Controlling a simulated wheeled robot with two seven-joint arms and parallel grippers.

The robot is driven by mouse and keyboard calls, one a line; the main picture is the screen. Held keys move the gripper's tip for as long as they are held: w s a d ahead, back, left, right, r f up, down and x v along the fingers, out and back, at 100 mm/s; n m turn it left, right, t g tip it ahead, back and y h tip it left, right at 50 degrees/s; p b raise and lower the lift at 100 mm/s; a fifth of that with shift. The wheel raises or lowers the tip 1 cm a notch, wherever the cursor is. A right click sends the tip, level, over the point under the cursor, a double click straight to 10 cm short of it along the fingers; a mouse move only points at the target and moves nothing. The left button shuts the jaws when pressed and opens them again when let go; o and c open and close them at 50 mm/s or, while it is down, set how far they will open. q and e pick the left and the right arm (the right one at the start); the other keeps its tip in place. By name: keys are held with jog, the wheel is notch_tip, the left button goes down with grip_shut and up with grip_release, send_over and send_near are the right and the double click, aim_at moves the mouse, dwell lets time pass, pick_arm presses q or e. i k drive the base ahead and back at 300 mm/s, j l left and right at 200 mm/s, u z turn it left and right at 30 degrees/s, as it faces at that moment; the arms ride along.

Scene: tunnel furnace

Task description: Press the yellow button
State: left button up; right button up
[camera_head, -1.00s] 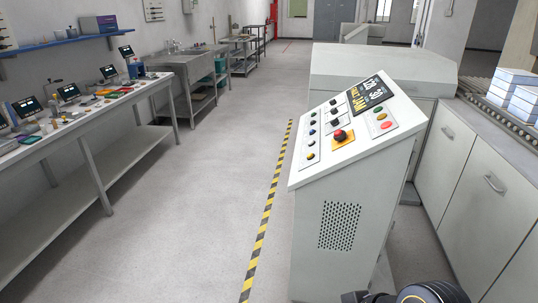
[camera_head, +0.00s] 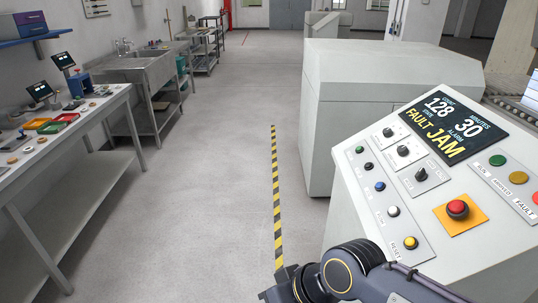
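The yellow button (camera_head: 410,243) is a small round button at the bottom of the left button column on the white control panel (camera_head: 470,262), beside the word RESET. Black, blue, white and green buttons stand above it in the same column. My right arm comes in from the bottom right, its dark wrist just below and left of the panel's lower left corner. The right gripper's fingertips are not clearly seen; only a dark part shows at the bottom edge. The arm appears apart from the yellow button. My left gripper is out of view.
A red emergency button (camera_head: 457,209) on a yellow plate sits right of the yellow button. The display (camera_head: 452,129) reads FAULT JAM. Indicator lamps line the panel's right side. A workbench (camera_head: 75,150) stands at left; the floor (camera_head: 205,170) between is clear.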

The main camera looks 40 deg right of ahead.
aim_at(410, 241)
jog(key=i+z, duration=0.2)
jog(key=i, duration=0.35)
jog(key=i+j+z, duration=0.15)
jog(key=i, duration=0.35)
jog(key=i+j+z, duration=0.2)
jog(key=i, duration=0.3)
jog(key=i+j+z, duration=0.15)
jog(key=i+j, duration=0.2)
jog(key=i, duration=0.15)
jog(key=z, duration=3.55)
